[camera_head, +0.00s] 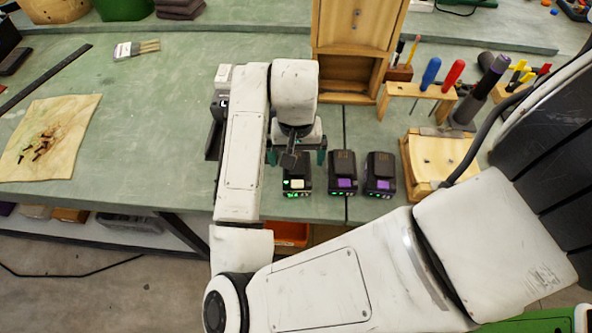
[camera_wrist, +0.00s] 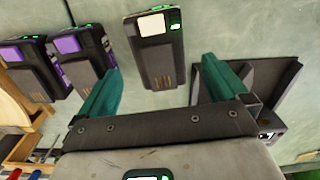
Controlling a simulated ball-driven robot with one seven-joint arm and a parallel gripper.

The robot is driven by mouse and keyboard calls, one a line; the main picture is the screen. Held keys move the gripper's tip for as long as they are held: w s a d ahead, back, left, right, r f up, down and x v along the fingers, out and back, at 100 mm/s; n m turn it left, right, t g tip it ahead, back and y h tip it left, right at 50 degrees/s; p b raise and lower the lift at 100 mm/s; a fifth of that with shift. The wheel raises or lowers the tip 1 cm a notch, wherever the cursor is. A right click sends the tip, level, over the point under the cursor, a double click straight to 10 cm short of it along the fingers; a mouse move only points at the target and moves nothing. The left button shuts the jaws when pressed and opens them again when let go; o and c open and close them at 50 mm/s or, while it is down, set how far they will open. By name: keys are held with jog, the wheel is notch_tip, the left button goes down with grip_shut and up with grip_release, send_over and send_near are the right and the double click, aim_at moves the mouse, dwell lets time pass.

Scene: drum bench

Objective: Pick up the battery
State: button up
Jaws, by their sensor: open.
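Three dark batteries stand in a row near the bench's front edge in the head view. The left battery (camera_head: 297,186) has a white label and green lights; the middle battery (camera_head: 343,172) and right battery (camera_head: 380,174) have purple labels. My gripper (camera_head: 297,157) is open above and just behind the left battery, partly hiding it. In the wrist view, the white-labelled battery (camera_wrist: 156,50) shows between and beyond the teal fingers of my gripper (camera_wrist: 160,70), with no clear contact. The purple-labelled batteries (camera_wrist: 85,58) lie left of the fingers there.
A dark charger-like holder (camera_wrist: 270,85) stands right of the fingers in the wrist view. A wooden block (camera_head: 437,158) and a tool rack (camera_head: 418,90) stand right of the batteries. A stained cloth (camera_head: 48,135) lies far left. The bench between is mostly clear.

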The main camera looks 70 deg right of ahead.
aim_at(297, 166)
jog(key=shift+d+f+p, duration=0.1)
jog(key=shift+f+p, duration=0.25)
jog(key=shift+f, duration=2.05)
jog(key=shift+c, duration=0.3)
jog(key=c, duration=1.2)
jog(key=shift+o, duration=0.2)
jog(key=shift+r, duration=0.1)
